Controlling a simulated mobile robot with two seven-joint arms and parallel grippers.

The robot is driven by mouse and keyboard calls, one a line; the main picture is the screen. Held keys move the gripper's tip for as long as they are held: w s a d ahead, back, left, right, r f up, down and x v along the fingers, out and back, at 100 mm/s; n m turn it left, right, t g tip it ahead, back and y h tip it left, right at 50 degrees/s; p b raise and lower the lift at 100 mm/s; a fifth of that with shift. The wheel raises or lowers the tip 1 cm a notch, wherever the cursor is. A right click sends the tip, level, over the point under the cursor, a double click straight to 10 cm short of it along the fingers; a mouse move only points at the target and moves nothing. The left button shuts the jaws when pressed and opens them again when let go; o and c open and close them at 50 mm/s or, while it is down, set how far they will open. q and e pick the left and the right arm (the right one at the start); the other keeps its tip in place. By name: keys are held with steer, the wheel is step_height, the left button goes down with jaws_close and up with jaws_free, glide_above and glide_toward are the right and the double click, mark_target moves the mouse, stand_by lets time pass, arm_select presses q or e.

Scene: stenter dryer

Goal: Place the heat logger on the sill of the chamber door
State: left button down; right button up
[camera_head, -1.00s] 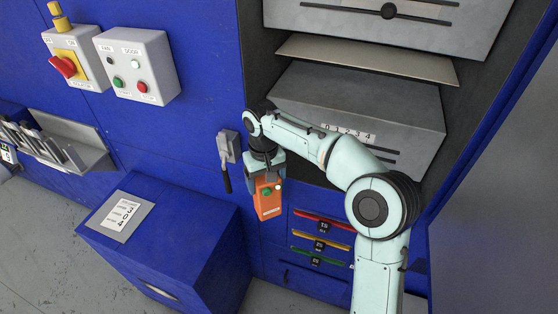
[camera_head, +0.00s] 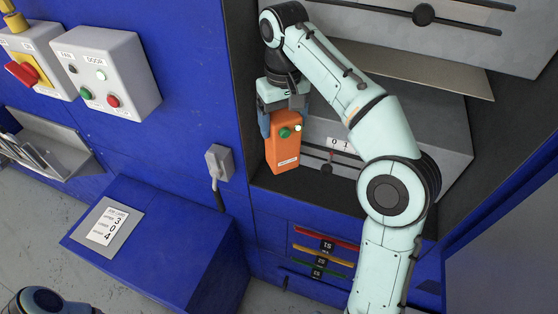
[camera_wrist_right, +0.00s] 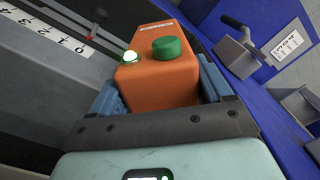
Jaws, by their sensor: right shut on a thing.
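The heat logger (camera_head: 285,148) is an orange box with a green knob and a small lit white-green lamp. My right gripper (camera_head: 283,112) is shut on it and holds it upright in front of the chamber opening. In the right wrist view the logger (camera_wrist_right: 160,82) sits between the two blue fingers of the gripper (camera_wrist_right: 160,100). The sill (camera_head: 330,204) is the dark ledge at the bottom of the opening, below and right of the logger. I cannot tell whether the logger touches it. My left gripper is not in view; a piece of my left arm shows at the bottom left.
A grey box with a numbered scale (camera_head: 338,143) and slider stands inside the opening. A grey handle (camera_head: 219,163) is on the blue wall left of it. A blue cabinet (camera_head: 150,245) stands below left. Coloured tags (camera_head: 325,246) hang under the sill. A grey door panel (camera_head: 510,240) is at right.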

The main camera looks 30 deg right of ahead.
mark_target(282, 152)
steer(key=f, duration=0.4)
steer(key=shift+s+a, duration=0.2)
steer(key=shift+s, duration=0.2)
steer(key=shift+w+f, duration=0.15)
steer(key=shift+f, duration=2.45)
steer(key=shift+f, duration=0.2)
steer(key=o, duration=1.6)
step_height(282, 152, up, 12)
steer(key=shift+r, duration=0.2)
